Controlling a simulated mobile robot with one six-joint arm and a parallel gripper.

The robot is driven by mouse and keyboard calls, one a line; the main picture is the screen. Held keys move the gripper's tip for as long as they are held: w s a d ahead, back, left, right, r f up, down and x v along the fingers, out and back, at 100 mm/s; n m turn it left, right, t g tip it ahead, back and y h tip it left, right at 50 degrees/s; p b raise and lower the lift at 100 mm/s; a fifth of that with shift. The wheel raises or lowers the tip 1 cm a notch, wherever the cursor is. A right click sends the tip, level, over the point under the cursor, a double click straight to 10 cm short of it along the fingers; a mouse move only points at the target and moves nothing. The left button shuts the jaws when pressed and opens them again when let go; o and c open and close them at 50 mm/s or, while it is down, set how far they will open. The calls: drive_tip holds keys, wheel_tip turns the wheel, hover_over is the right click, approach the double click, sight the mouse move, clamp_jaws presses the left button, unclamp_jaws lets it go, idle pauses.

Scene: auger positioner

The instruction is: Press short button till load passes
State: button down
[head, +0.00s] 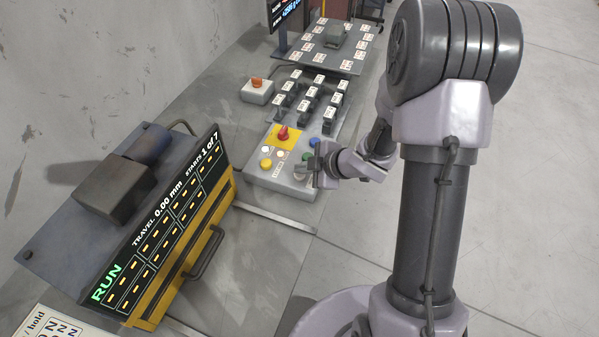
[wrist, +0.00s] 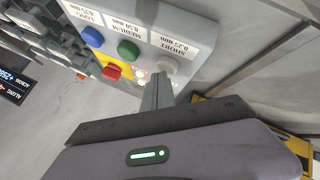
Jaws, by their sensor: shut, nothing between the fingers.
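The grey control box (head: 262,175) carries coloured buttons. In the wrist view the short button (wrist: 167,65) is a pale round cap under the label "SHORT 0.25 mm". The green medium button (wrist: 128,50) and blue long button (wrist: 92,37) stand in a row to its left. My gripper (head: 316,178) is shut and empty at the box's near right part. Its fingers (wrist: 158,80) end right beside the short button in the wrist view; I cannot tell whether they touch it. The display (head: 160,215) reads RUN, TRAVEL 0.00 mm, STARTS 1 of 7.
A red switch (head: 283,132) sits on a yellow plate on the box. An orange-red button on a small box (head: 257,92) stands behind. Several labelled black pieces (head: 308,105) and a tray with cards (head: 312,57) lie farther back. Floor at right is clear.

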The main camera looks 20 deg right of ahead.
sight(303, 175)
drive_tip(key=shift+r, duration=0.1)
drive_tip(key=shift+r+p, duration=0.6)
drive_tip(key=shift+p, duration=0.1)
wheel_tip(303, 175, up, 6)
drive_tip(key=p, duration=0.5)
drive_tip(key=shift+p, duration=0.4)
idle(0.7)
